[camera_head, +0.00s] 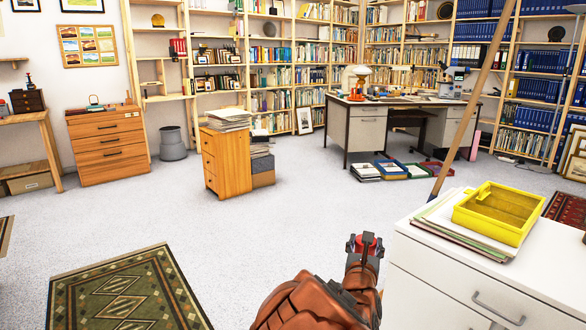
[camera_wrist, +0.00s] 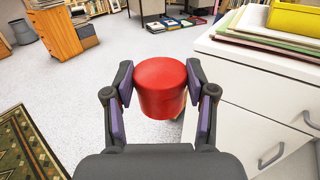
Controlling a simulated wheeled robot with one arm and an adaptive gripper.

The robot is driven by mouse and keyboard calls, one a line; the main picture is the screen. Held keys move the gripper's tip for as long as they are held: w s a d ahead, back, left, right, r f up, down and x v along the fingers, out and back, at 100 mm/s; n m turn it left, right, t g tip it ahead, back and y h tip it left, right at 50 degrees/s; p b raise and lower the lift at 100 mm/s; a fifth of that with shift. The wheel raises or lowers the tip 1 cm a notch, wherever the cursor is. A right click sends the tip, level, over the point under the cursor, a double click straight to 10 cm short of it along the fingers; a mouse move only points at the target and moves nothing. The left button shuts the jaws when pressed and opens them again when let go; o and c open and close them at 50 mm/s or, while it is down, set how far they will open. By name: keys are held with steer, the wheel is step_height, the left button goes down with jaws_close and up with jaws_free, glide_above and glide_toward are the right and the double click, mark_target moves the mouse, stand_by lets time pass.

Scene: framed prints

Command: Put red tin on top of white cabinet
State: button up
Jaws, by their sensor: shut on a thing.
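The red tin (camera_wrist: 160,88) is a small round red can, held between the two fingers of my gripper (camera_wrist: 160,95) in the wrist view. In the head view my gripper (camera_head: 364,246) is at the bottom centre, with a bit of the red tin (camera_head: 367,239) showing between its fingers. The white cabinet (camera_head: 440,297) stands just right of my gripper, with drawers and handles on its front. In the wrist view the white cabinet (camera_wrist: 240,100) is to the right of the tin. The tin is held off to the side of the cabinet, over the floor.
Papers and folders (camera_head: 440,230) and a yellow tray (camera_head: 497,212) lie on the cabinet top. Bare white top shows at the near left and right of them. A wooden pole (camera_head: 474,105) rises behind the cabinet. The grey floor ahead is open, with a green patterned rug (camera_head: 125,295) at left.

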step_height(320, 180, up, 34)
steer(key=p, duration=3.3)
